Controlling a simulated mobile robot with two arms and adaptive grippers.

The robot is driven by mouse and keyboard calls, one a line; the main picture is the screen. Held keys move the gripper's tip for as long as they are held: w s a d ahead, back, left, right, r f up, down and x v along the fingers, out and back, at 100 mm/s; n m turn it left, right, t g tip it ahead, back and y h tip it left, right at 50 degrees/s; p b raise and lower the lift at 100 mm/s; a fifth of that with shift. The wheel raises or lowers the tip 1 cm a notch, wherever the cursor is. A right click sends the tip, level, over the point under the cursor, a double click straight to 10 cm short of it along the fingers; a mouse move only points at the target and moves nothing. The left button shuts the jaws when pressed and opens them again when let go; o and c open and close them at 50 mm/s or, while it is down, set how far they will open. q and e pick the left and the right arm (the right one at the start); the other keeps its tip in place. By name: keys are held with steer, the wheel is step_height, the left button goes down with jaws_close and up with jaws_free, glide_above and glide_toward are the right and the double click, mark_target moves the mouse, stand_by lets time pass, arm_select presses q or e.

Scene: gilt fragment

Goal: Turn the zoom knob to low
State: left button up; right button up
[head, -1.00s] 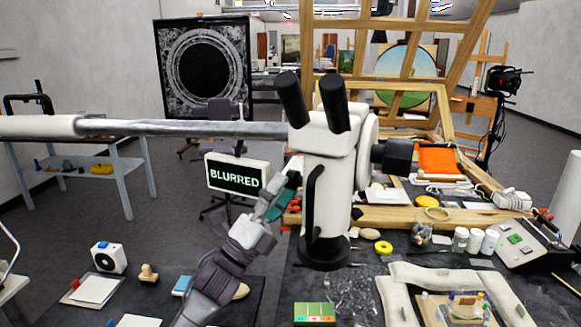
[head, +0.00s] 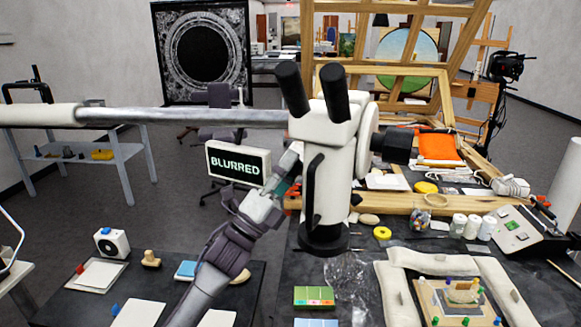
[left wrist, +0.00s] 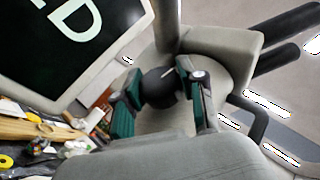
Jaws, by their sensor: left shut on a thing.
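The microscope (head: 327,170) is white with two black eyepieces and hangs on a long horizontal arm. A screen (head: 238,162) to its left reads "BLURRED". The zoom knob (left wrist: 158,88) is a dark round knob with a short white mark, on the side of the microscope head; it is hidden in the head view. My left gripper (head: 288,178) is at the microscope's left side. My right gripper is not in view.
The dark table (head: 290,290) holds a padded frame (head: 388,293) at front right, a yellow tape roll (head: 382,233), and several white jars (head: 473,227). Wooden beams (head: 400,203) lie behind the microscope. The screen is close to my left gripper.

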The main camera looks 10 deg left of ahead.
arm_select(q)
steer(key=shift+r+n+g+y+p, duration=0.3)
steer(key=shift+n+y+p, duration=0.5)
steer(key=shift+p, duration=1.3)
steer(key=shift+r+n+g+y+p, duration=0.1)
steer(key=shift+n+g+y+p, duration=0.4)
steer(key=shift+y+p, duration=1.1)
steer(key=shift+f+p, duration=0.2)
steer(key=shift+p, duration=0.55)
steer(key=shift+f+n+g+y, duration=0.2)
steer(key=shift+n+g+y, duration=0.4)
steer(key=shift+n+g, duration=0.15)
steer(key=shift+g, duration=0.25)
steer(key=o, duration=1.2)
steer(key=shift+c, duration=0.2)
